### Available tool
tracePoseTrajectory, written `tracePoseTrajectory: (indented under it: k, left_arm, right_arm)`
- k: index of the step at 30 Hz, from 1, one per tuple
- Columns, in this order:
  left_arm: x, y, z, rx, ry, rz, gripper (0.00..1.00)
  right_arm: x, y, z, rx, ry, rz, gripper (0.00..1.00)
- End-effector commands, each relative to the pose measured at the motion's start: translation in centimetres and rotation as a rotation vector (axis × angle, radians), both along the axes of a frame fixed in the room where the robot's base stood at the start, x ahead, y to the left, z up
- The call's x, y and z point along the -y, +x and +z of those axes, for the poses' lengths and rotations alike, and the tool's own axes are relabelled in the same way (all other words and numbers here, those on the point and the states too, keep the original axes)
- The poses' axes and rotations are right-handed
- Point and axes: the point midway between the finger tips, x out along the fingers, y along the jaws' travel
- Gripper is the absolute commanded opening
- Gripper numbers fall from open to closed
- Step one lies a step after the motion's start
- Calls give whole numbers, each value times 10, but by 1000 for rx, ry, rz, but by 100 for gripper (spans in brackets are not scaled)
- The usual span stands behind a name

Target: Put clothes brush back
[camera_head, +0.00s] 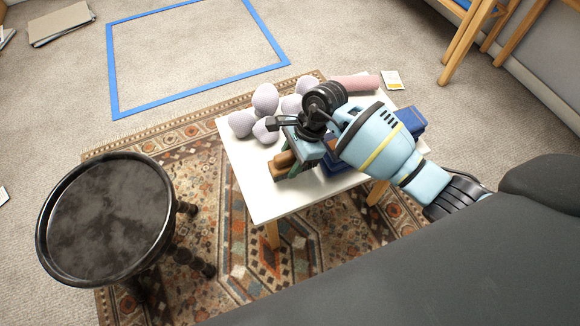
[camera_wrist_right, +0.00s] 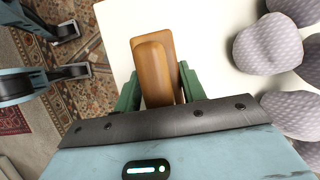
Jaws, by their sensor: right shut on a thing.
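The clothes brush (camera_head: 284,160) is a brown, wooden-looking block over the near left part of the white table (camera_head: 245,183). In the right wrist view the brush (camera_wrist_right: 154,65) lies between the green fingers of my right gripper (camera_wrist_right: 157,88). My right gripper (camera_head: 294,160) is shut on it, seen from above in the head view. Part of the brush is hidden by the gripper, and I cannot tell whether it touches the tabletop.
Several pale lilac balls (camera_head: 265,98) cluster behind the gripper. A pink roll (camera_head: 356,83) and a small card (camera_head: 392,79) lie at the back. A dark blue object (camera_head: 411,121) is partly behind my arm. A round black stool (camera_head: 110,215) stands left. Blue tape (camera_head: 200,97) marks floor.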

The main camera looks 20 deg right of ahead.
Motion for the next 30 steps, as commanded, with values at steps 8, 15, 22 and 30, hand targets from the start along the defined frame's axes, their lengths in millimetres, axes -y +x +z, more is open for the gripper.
tracePoseTrajectory:
  k: [8,15,22,30]
  left_arm:
    - [0,0,-4,-2,0,-1,36]
    - [0,-3,-11,-10,0,-1,36]
    - [-1,-8,-11,-20,0,-1,36]
    - [-1,-9,-13,-23,1,-1,36]
  right_arm:
    - [-1,-1,-15,-4,2,-1,16]
    - [0,0,-36,1,0,0,16]
    - [0,0,-36,1,-1,1,16]
    - [0,0,-38,1,-1,0,62]
